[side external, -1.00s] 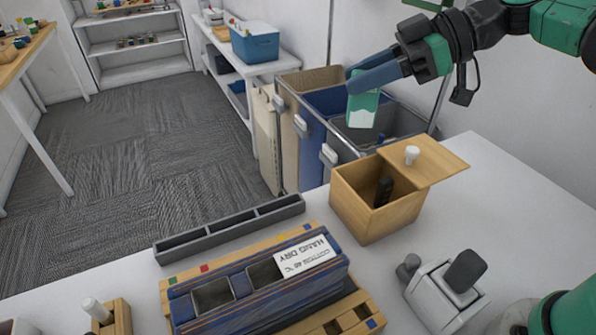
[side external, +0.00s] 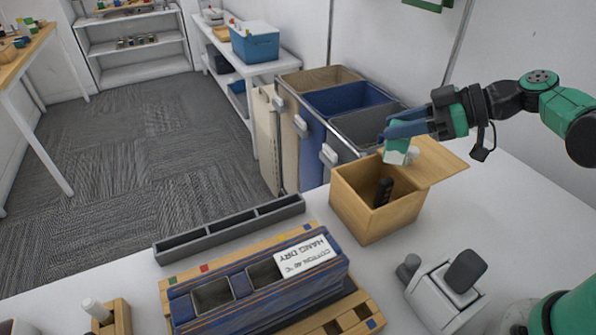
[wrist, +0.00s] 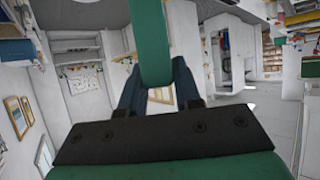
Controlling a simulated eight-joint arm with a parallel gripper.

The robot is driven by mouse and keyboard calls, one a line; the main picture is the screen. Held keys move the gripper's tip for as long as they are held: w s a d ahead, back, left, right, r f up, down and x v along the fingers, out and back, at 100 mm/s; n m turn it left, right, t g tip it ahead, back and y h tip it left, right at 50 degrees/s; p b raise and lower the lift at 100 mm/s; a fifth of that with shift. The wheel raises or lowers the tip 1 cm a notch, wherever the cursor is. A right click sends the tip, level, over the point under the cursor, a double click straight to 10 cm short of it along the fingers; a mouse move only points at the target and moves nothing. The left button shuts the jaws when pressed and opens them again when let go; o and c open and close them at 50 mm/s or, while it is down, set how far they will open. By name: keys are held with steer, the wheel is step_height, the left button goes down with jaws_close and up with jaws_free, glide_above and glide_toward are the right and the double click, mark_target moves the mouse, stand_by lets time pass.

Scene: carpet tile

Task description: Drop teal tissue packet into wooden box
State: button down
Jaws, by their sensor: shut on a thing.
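The teal and white tissue packet (side external: 396,152) is held in my gripper (side external: 392,134), whose blue fingers are shut on it. The lid (side external: 440,165) is slid to the right, so the box's left part is open. A dark object (side external: 383,190) stands inside the box. In the wrist view the teal packet (wrist: 150,40) sits between the two fingers (wrist: 158,95).
Behind the box stand fabric bins in a metal frame (side external: 350,100). A long grey tray (side external: 230,229) and a blue striped holder with a "HAND DRY" label (side external: 306,257) lie left and in front. A grey and white device (side external: 450,285) stands front right.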

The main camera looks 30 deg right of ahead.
steer(key=shift+f, duration=0.15)
steer(key=c, duration=0.5)
jaws_free()
steer(key=shift+c, duration=0.2)
steer(key=shift+v, duration=2.8)
steer(key=m+g+h, duration=0.2)
steer(key=m+h, duration=0.3)
glide_above(421, 188)
step_height(421, 188, down, 4)
steer(key=shift+a+f, duration=0.15)
steer(key=shift+f, duration=0.05)
steer(key=shift+d+r+m+t+h, duration=0.1)
steer(key=shift+m+t+h, duration=0.05)
steer(key=shift+m+h, duration=0.8)
steer(key=shift+d+r+m+t+h, duration=0.1)
steer(key=shift+m+t+h, duration=0.05)
steer(key=shift+m+h, duration=0.8)
